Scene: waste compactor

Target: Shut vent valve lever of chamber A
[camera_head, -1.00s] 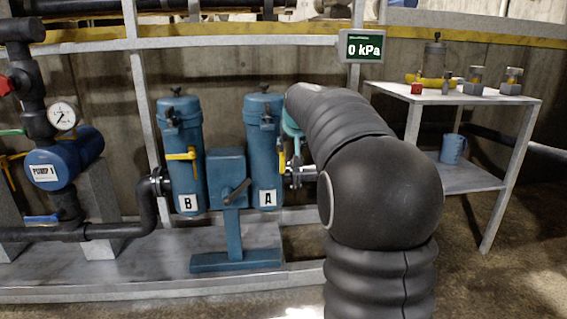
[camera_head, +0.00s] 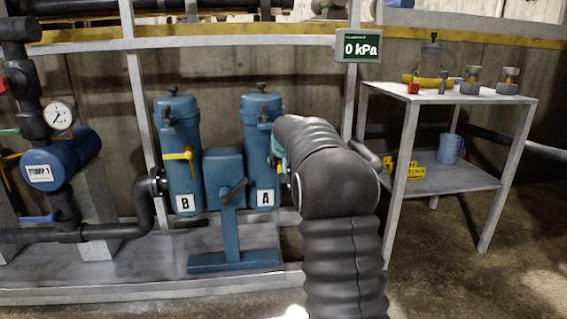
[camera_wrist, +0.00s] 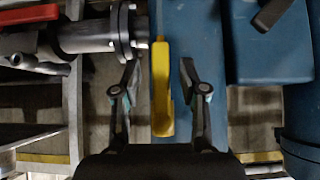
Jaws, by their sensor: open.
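Chamber A (camera_head: 258,135) is a blue upright cylinder with a white "A" label, left of my arm in the head view. Its yellow vent valve lever (camera_wrist: 161,100) shows in the wrist view, lying lengthwise along the blue body (camera_wrist: 205,30). My gripper (camera_wrist: 158,68) is open, with one finger on each side of the lever and a visible gap on both sides. I cannot tell how deep the fingertips reach.
Chamber B (camera_head: 182,140), with its yellow lever (camera_head: 180,156), stands left. A blue box with a dark handle (camera_head: 226,185) stands in front between them. A flanged pipe (camera_wrist: 95,35) lies close left of the lever. A display (camera_head: 359,47) reads 0 kPa. A table (camera_head: 450,95) stands right.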

